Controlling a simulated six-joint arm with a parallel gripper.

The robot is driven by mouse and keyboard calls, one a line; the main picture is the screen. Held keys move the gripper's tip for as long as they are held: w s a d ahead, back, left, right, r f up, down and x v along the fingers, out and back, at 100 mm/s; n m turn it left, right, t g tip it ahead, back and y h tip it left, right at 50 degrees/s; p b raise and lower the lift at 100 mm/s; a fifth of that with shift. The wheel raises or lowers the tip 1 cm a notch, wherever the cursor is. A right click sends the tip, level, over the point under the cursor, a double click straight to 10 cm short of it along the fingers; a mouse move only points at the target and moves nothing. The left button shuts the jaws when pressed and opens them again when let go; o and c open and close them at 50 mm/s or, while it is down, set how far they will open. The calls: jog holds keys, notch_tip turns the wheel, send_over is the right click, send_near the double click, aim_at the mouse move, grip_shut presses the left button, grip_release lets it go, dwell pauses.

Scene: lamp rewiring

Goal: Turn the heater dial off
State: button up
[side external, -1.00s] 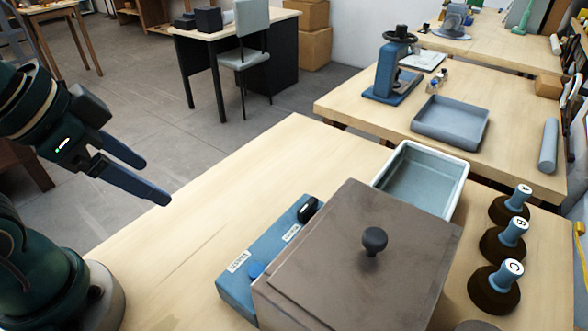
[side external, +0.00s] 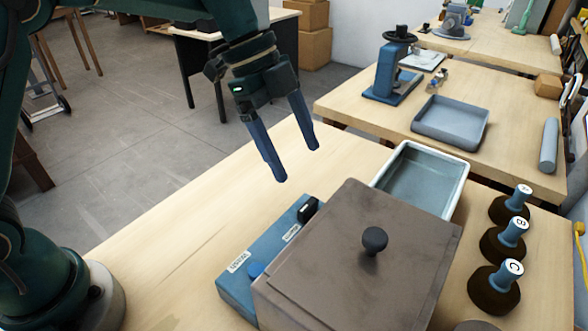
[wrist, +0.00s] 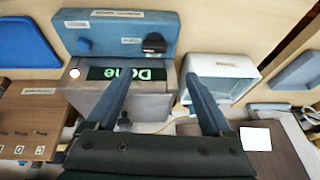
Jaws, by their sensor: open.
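The heater dial looks to be the black knob (side external: 308,210) at the far end of the blue panel (side external: 235,287) beside the brown-lidded box. In the wrist view the black knob (wrist: 154,43) is on the blue panel (wrist: 112,22), beyond my fingertips. My gripper (side external: 297,163) is open and empty, pointing down above the table near the black knob and apart from it. In the wrist view my gripper (wrist: 158,76) has its fingers spread, with a green "Done" display (wrist: 127,74) partly hidden between them. The knob's exact setting is hard to read.
A blue button (side external: 257,268) is on the same panel. The box lid (side external: 340,250) has a round black knob. A pale tray (side external: 425,180) stands behind it, and several dark lettered pieces with blue handles (side external: 511,233) stand at right. The table left of the panel is clear.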

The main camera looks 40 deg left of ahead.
aim_at(308, 204)
jog(key=shift+g, duration=0.5)
jog(key=x, duration=0.8)
jog(key=shift+a+f, duration=0.25)
jog(key=shift+f, duration=0.25)
grip_shut()
jog(key=shift+n, duration=0.5)
jog(key=n+t, duration=0.1)
jog(key=n, duration=0.2)
jog(key=shift+s+n+t, duration=0.15)
jog(key=shift+n+t, duration=0.15)
jog(key=n, duration=0.2)
jog(key=n+t+y, duration=0.1)
jog(key=n, duration=0.1)
jog(key=shift+s+d+r+t, duration=0.1)
jog(key=shift+t, duration=0.2)
jog(key=n+y, duration=0.1)
jog(key=n, duration=0.1)
jog(key=n+t, duration=0.1)
jog(key=n, duration=0.2)
jog(key=shift+d+y, duration=0.15)
jog(key=shift+y, duration=0.25)
jog(key=shift+n+y, duration=0.8)
jog(key=shift+n, duration=1.4)
